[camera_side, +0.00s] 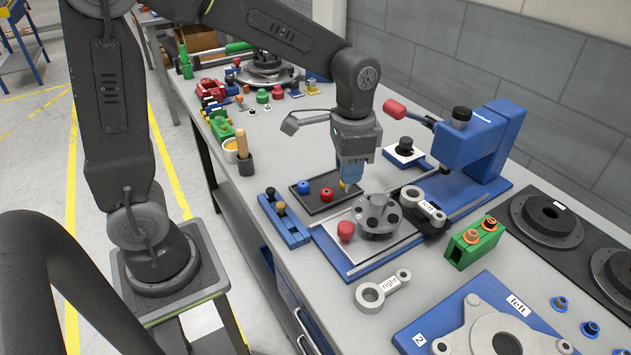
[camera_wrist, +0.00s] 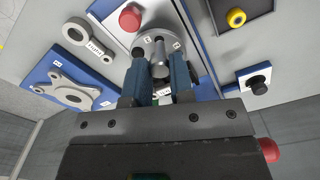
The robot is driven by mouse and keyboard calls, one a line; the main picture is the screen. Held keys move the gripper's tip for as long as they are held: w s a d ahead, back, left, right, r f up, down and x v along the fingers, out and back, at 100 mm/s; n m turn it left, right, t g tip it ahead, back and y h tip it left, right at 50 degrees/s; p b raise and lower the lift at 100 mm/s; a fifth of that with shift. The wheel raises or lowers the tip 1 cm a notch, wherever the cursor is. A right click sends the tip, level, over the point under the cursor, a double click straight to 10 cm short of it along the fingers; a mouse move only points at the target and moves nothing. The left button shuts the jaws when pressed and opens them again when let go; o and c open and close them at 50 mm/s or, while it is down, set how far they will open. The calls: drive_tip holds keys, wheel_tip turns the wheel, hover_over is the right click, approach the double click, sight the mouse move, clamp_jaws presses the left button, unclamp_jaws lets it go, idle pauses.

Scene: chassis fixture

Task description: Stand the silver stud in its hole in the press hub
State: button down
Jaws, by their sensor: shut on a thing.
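The grey press hub (camera_side: 372,222) sits on the plate of the blue press base in the side view, with several dark holes in its top. In the wrist view the hub (camera_wrist: 146,43) lies beyond my fingertips, partly covered by them. My gripper (camera_side: 350,178) points down with blue fingers, behind the hub in the side view. In the wrist view my gripper (camera_wrist: 161,72) is shut on the silver stud (camera_wrist: 159,50), which sticks out between the fingers toward the hub. The side view does not show the stud clearly. I cannot tell whether its tip touches the hub.
A red knob (camera_side: 346,231) stands beside the hub. A dark tray (camera_side: 309,208) holds blue, red and yellow bushings. The blue press (camera_side: 484,142) with its red-ended handle rises behind. Links labelled left (camera_side: 412,196) and right (camera_side: 370,295) lie nearby, with a green block (camera_side: 473,247).

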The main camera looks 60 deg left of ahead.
drive_tip(key=shift+w+d+f+m, duration=0.25)
drive_tip(key=shift+w+f+m, duration=0.15)
drive_tip(key=shift+f, duration=0.2)
drive_tip(key=shift+w+d+f+m, duration=0.25)
drive_tip(key=shift+w+f+m, duration=0.05)
drive_tip(key=shift+f+m, duration=0.25)
drive_tip(key=shift+w+d+f+m, duration=0.25)
drive_tip(key=shift+w+f+m, duration=0.15)
drive_tip(key=shift+f, duration=0.2)
drive_tip(key=shift+f, duration=0.1)
drive_tip(key=shift+f, duration=0.9)
drive_tip(key=shift+f, duration=0.2)
drive_tip(key=shift+f, duration=0.5)
drive_tip(key=shift+f, duration=0.3)
